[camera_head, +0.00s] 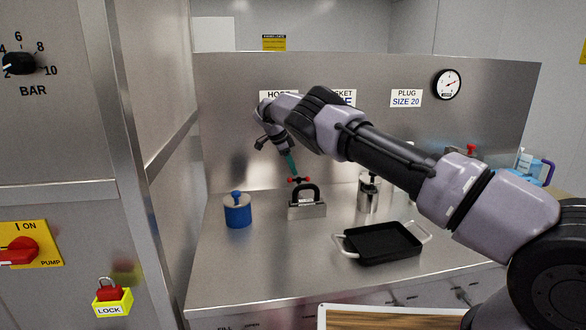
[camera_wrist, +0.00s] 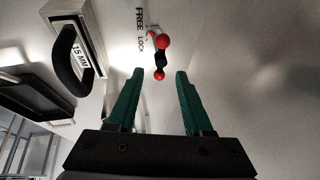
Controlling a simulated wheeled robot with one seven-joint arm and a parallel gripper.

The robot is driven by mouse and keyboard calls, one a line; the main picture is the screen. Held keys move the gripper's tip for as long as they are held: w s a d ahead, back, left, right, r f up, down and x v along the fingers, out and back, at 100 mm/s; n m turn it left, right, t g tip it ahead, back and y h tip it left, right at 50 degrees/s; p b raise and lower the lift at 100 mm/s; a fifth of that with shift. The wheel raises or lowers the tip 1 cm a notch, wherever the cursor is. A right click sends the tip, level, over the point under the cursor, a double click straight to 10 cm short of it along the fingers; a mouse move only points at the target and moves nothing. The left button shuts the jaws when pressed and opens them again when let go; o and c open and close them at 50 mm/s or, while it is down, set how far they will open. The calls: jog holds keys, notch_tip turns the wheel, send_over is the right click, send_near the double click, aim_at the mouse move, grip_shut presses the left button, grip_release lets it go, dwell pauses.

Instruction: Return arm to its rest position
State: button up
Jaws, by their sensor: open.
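My gripper (camera_wrist: 157,75) is open in the wrist view, with two green fingers apart and nothing between them. Past the fingertips is a small lever with red ball ends (camera_wrist: 160,58), beside printed words that read FREE and LOCK. In the head view my arm reaches from the right over the bench, and my gripper (camera_head: 291,170) points down just above the red-ended lever (camera_head: 299,180). I cannot tell whether a fingertip touches the lever.
On the steel bench (camera_head: 260,270) stand a blue knobbed cylinder (camera_head: 238,212), a metal cylinder (camera_head: 368,195) and a black tray (camera_head: 384,245). A steel back panel (camera_head: 225,100) with a gauge (camera_head: 447,84) rises behind. A control cabinet (camera_head: 70,130) stands at left. The bench's front left is clear.

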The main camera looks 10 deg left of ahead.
jog(key=s+d+r+y, duration=0.1)
jog(key=d+r+y, duration=0.2)
jog(key=d+r, duration=1.85)
jog(key=s+d+r+n+y, duration=0.2)
jog(key=s+d+r, duration=0.5)
jog(key=s+r, duration=0.1)
jog(key=s+d+r+n+t+y, duration=0.1)
jog(key=s+d+r+n, duration=0.15)
jog(key=s, duration=0.65)
jog(key=s+d+r+n+t+y, duration=0.15)
jog(key=s+d+r, duration=0.25)
jog(key=s, duration=0.4)
jog(key=s+f+n+h, duration=0.1)
jog(key=s+f+n, duration=0.1)
jog(key=s, duration=0.8)
jog(key=s+f+n+t, duration=0.1)
jog(key=s+f+n, duration=0.1)
jog(key=s, duration=0.8)
jog(key=shift+s+d+f+n+h, duration=0.3)
jog(key=shift+s+d+n+h, duration=0.05)
jog(key=shift+n, duration=0.35)
